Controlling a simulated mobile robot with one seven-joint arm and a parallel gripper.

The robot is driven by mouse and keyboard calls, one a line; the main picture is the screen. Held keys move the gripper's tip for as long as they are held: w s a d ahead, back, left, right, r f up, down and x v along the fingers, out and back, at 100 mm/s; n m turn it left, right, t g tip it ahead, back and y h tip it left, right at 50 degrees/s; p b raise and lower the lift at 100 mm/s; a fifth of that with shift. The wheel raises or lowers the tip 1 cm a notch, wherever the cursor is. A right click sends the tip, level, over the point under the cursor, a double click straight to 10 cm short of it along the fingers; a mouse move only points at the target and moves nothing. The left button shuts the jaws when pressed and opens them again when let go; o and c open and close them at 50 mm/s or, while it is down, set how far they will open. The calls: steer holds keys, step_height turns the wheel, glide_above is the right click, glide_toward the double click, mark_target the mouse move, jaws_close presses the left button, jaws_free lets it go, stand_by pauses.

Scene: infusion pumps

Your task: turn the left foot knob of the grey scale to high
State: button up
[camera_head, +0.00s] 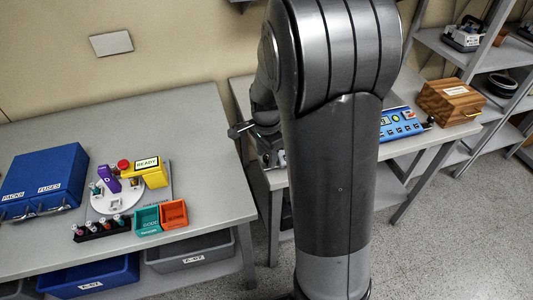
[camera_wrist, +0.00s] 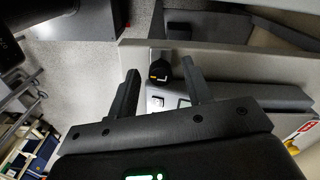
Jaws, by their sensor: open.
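In the wrist view a black knob (camera_wrist: 160,73) with a yellow mark shows between the fingertips of my gripper (camera_wrist: 160,69). My gripper is open, with one finger on each side of the knob in the picture; I cannot tell whether either finger touches it. Behind the knob is part of a light grey body (camera_wrist: 158,92) with a small label, probably the grey scale; most of it is hidden by my gripper. In the head view my gripper (camera_head: 258,134) is at the left end of the right table, and my arm hides most of that spot.
The right table (camera_head: 426,134) also bears a blue panel (camera_head: 400,123) and a wooden box (camera_head: 450,101). The left table (camera_head: 205,120) holds a blue case (camera_head: 45,178), a yellow READY device (camera_head: 152,175) and small bins. A narrow gap separates the tables.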

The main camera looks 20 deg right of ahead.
mark_target(267, 158)
step_height(267, 158, up, 11)
stand_by(0.4)
steer(key=shift+f, duration=0.1)
steer(key=s+a+r+n+t, duration=0.1)
steer(key=s+r+n+t, duration=0.1)
steer(key=s+r+n, duration=0.2)
steer(key=s+a+r+n+t, duration=0.1)
steer(key=s+r+n+t, duration=0.2)
steer(key=s+n, duration=0.7)
steer(key=s+r, duration=0.1)
steer(key=s, duration=0.5)
steer(key=shift+a+t, duration=0.3)
steer(key=shift+a, duration=0.1)
steer(key=shift+r, duration=0.1)
